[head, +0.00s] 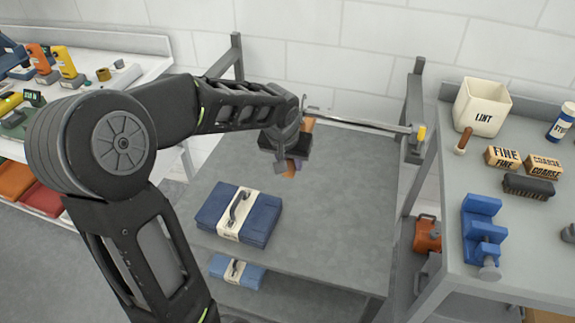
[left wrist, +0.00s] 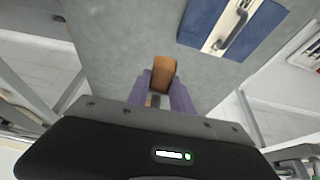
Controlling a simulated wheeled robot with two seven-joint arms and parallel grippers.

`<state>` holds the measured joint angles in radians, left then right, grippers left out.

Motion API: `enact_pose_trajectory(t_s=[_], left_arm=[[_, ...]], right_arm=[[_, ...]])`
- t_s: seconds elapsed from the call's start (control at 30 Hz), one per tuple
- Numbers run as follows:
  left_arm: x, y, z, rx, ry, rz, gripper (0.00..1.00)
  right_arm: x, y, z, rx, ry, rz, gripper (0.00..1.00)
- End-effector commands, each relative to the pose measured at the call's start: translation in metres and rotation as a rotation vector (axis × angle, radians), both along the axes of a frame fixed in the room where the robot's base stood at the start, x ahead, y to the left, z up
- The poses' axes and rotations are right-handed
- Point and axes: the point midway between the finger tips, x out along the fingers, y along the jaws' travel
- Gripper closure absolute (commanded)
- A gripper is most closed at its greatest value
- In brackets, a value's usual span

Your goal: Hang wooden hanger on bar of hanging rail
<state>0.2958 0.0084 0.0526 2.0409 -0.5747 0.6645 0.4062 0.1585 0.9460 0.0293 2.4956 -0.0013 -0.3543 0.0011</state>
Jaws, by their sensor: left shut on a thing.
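My left gripper (head: 294,163) is over the back of the grey table, close to the near side of the hanging rail's bar (head: 355,122). It is shut on the wooden hanger (head: 307,124), of which only small brown parts show around the gripper. In the left wrist view the brown wood of the hanger (left wrist: 163,72) sits between the purple fingers (left wrist: 160,95). The hanger's hook cannot be made out clearly. The silver bar runs between two grey posts, with a yellow piece at its right end; its left part is hidden behind my arm. My right gripper is not in view.
A folded blue garment with a white band (head: 239,215) lies on the grey table (head: 330,225). The right bench holds a LINT bin (head: 482,108), brushes and a blue fixture (head: 482,230). The left bench (head: 140,50) holds colourful tools. The table's right part is clear.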

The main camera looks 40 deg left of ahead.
Motion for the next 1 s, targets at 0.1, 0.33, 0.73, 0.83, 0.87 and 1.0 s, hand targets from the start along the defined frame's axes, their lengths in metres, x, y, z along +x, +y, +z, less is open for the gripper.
enact_pose_trajectory(t_s=[0.1,0.33,0.73,0.83,0.87,1.0], left_arm=[[-0.001,0.0,-0.016,0.0,-0.001,0.0,1.0],[-0.001,0.0,-0.027,0.0,-0.001,0.0,1.0],[-0.001,0.0,-0.028,0.0,-0.001,0.0,1.0],[-0.001,0.0,-0.028,0.001,-0.001,-0.001,0.69],[-0.001,0.0,-0.028,0.001,-0.001,-0.001,0.67],[-0.001,-0.001,-0.029,0.001,-0.001,-0.001,0.55]], right_arm=[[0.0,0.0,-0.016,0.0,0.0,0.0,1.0],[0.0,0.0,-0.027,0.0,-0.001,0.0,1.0],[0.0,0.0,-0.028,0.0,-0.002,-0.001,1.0],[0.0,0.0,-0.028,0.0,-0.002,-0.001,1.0],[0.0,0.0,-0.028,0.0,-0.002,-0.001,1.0],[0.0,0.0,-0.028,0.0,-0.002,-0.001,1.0]])
